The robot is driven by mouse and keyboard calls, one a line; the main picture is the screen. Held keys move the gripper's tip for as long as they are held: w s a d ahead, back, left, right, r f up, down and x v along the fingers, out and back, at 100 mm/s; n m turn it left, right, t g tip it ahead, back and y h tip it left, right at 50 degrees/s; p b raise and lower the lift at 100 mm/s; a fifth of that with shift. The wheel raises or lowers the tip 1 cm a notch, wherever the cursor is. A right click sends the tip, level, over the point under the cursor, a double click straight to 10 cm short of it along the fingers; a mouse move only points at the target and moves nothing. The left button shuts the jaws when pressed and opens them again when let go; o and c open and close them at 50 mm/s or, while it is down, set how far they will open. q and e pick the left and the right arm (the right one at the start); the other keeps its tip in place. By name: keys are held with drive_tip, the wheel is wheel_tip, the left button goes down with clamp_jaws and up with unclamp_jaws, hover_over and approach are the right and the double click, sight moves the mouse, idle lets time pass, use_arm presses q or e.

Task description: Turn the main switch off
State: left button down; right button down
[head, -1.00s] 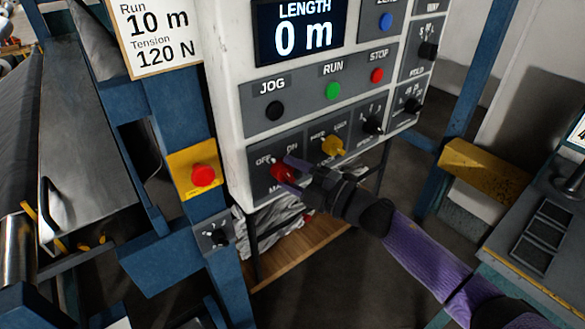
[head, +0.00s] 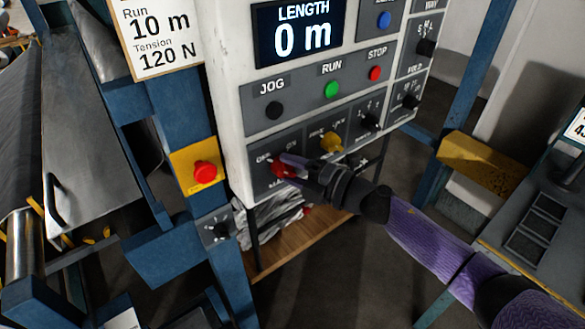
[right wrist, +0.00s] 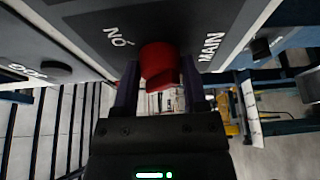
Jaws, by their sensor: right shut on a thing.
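The red main switch (head: 278,170) is on the lower left of the grey-white control panel (head: 234,150), beneath OFF and ON lettering. My right gripper (head: 288,168) reaches it from the right, with its fingers on the switch. In the right wrist view, the red switch (right wrist: 158,62) sits between the two dark fingers of my right gripper (right wrist: 158,78), which is shut on it. The ON and MAIN labels show on either side there. The fingers partly hide the switch in the head view, and I cannot tell its exact setting. My left gripper is not in view.
A yellow switch (head: 331,142) is close to the right of the red one. Black JOG (head: 275,110), green RUN (head: 331,89) and red STOP (head: 375,73) buttons are above. A red button on a yellow plate (head: 205,171) is on the blue post at left.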

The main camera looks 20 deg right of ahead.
drive_tip(key=shift+c, duration=1.2)
unclamp_jaws()
drive_tip(key=shift+o, duration=0.6)
drive_tip(key=shift+s+d+f, duration=0.1)
drive_tip(key=shift+s+d, duration=0.15)
drive_tip(key=b+v, duration=0.1)
drive_tip(key=v, duration=0.8)
